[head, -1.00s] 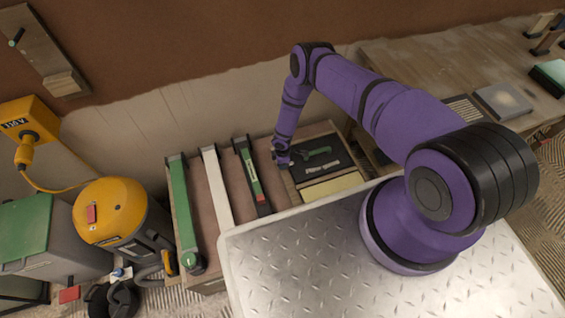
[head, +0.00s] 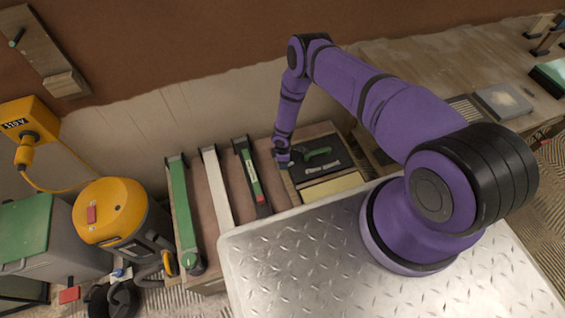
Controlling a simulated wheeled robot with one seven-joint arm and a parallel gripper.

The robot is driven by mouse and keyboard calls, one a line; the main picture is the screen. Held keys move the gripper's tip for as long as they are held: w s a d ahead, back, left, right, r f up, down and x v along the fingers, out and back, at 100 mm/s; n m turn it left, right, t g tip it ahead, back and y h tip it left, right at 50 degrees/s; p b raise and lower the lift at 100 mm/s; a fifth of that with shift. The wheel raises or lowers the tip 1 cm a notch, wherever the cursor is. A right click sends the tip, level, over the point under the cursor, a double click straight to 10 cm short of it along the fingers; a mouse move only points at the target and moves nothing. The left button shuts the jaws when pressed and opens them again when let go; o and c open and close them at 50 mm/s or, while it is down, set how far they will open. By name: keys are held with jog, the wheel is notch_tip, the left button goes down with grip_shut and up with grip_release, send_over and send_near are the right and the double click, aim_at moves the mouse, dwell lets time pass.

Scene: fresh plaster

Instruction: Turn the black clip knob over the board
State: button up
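A wooden board (head: 42,50) is on the brown wall at the upper left, tilted in the picture, with a small wooden ledge at its lower end. A small dark knob with a greenish end (head: 16,38) sits over the board's upper left part; it is the only clip-like knob I can make out, and its exact turn is too small to read. My gripper (head: 283,160) points down far to the right of the board, at the left edge of a black tool case. Its fingers are small and dark, so I cannot tell whether they are open or hold anything.
The wall around the board looks clear.

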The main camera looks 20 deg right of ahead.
notch_tip(320, 180, up, 9)
jog(key=shift+f, duration=0.2)
jog(key=shift+w, duration=0.1)
dwell(0.5)
